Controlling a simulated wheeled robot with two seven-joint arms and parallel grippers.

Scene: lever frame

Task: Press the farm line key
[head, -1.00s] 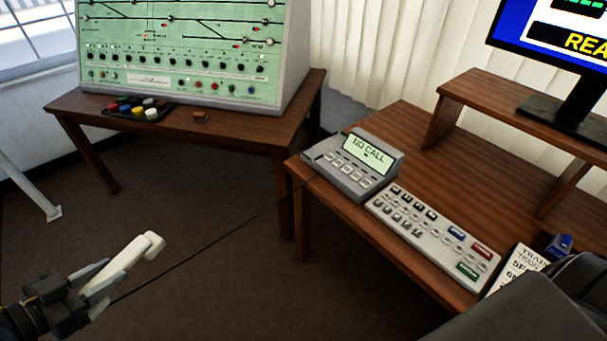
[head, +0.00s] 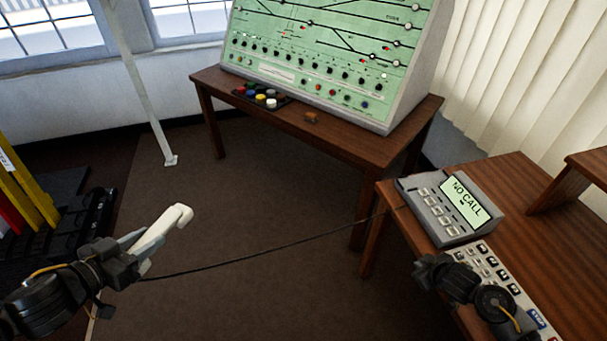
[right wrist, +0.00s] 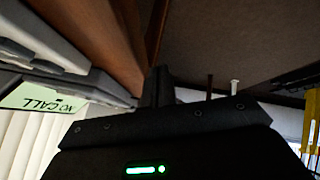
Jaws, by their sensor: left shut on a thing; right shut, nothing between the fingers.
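The grey phone unit (head: 449,207) stands on the right-hand desk, with a lit screen reading "NO CALL" (head: 465,199) and rows of pale keys (head: 437,214). The key labels are too small to read. My left gripper (head: 140,250) is shut on the white handset (head: 163,229), held in the air left of the desk. A dark cord (head: 260,258) runs from the handset to the phone unit. My right gripper (head: 428,270) is shut and empty, at the near side of the phone unit. In the right wrist view its fingers (right wrist: 163,85) point along the desk edge; the screen shows upside down.
A pale key panel (head: 500,270) lies beside the phone unit, partly hidden by my right arm. A green signal panel (head: 320,55) stands on a brown table (head: 350,142) with coloured caps (head: 262,96). Yellow and red levers (head: 28,190) stand at left. The floor between is clear.

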